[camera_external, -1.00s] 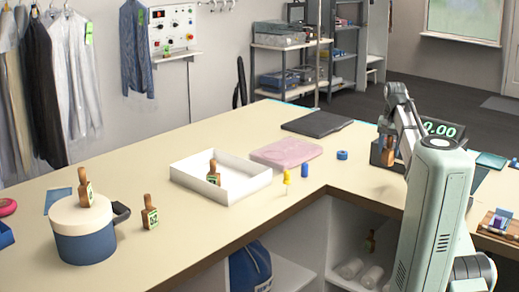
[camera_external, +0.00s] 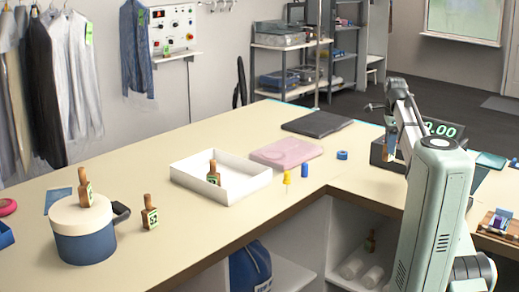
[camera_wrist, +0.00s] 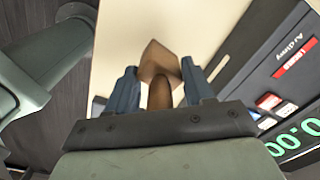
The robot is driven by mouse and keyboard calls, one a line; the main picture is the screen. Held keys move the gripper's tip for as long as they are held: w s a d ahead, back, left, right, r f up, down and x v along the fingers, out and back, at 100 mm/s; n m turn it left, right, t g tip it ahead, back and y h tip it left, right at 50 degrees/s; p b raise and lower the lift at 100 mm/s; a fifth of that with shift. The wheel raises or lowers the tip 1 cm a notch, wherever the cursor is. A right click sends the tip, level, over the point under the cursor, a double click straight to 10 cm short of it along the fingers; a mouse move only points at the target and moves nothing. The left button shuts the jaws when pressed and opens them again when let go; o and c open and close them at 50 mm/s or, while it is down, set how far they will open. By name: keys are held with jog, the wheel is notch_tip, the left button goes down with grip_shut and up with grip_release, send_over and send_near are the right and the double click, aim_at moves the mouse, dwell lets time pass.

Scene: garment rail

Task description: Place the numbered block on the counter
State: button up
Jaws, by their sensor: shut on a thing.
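My gripper (camera_wrist: 158,82) is shut on the handle of a brown wooden block (camera_wrist: 158,58) in the wrist view. The block's wider end points away from the gripper, above the pale counter (camera_wrist: 148,25); its number is not visible. In the external view, my gripper (camera_external: 389,151) is at the right beside the scale display, and the held block is mostly hidden. Other blocks with green-and-white number labels stand on the pot lid (camera_external: 86,188), on the counter (camera_external: 150,212), in the white tray (camera_external: 213,173) and on the shelf below (camera_external: 370,242).
A scale with a green display (camera_external: 441,129) is close to my gripper. A pink folded cloth (camera_external: 286,152), a dark flat pad (camera_external: 317,123), a blue tape roll (camera_external: 342,155) and small yellow and blue items lie nearby. Bare counter lies left of the scale.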

jog(key=m, duration=0.6)
jog(key=shift+s+m, duration=0.1)
jog(key=shift+m, duration=0.2)
jog(key=shift+f, duration=0.1)
jog(key=shift+f, duration=4.9)
jog(key=o, duration=1.2)
jog(key=shift+f, duration=0.1)
notch_tip(320, 180, up, 12)
jog(key=shift+r, duration=0.1)
